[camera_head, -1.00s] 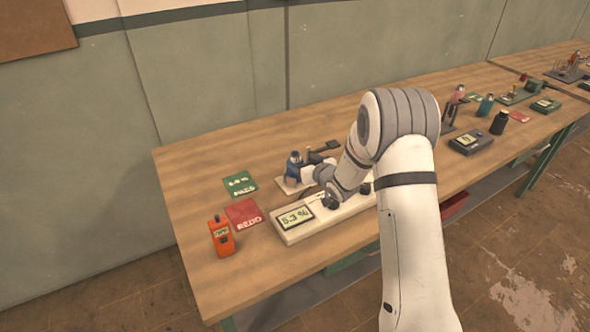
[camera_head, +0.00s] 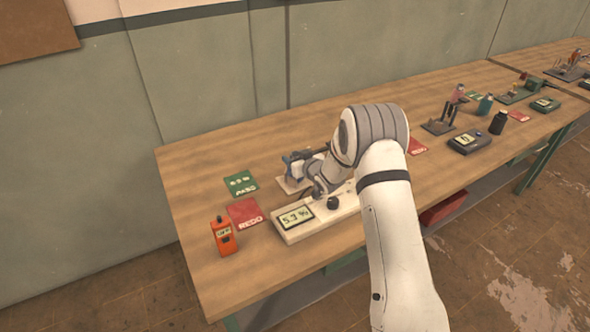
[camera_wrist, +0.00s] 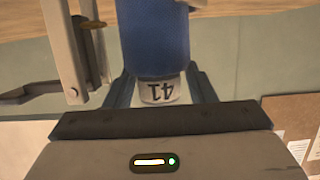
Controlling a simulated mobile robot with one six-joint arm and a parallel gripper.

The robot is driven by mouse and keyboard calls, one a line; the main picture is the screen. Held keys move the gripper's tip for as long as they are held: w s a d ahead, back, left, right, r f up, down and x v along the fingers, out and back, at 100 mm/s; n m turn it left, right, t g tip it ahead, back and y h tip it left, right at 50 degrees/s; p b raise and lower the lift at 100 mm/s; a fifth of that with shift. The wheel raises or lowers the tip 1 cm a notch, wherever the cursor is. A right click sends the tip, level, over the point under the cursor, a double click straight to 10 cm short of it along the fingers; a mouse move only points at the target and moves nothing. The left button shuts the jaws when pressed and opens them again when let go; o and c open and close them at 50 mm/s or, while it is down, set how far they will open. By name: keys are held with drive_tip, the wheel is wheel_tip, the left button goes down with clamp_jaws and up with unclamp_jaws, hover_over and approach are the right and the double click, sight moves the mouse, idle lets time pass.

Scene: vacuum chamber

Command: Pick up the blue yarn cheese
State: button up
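The blue yarn cheese (camera_wrist: 160,38) fills the upper middle of the wrist view. Its pale end, marked 41, faces my gripper. My gripper (camera_wrist: 161,76) has its two dark fingers on either side of that end, apart, with narrow gaps showing beside the pale end. I see no clear grip on it; the fingertips are partly hidden behind the cheese.
A white tester with a 5.3 % display (camera_head: 297,217) lies just in front. A green card (camera_head: 241,184), a red REDO card (camera_head: 245,212) and an orange handheld meter (camera_head: 223,237) lie to the left. In the wrist view, metal stand parts (camera_wrist: 75,50) are close on the left.

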drive_tip(key=shift+f, duration=0.1)
clamp_jaws()
idle(0.3)
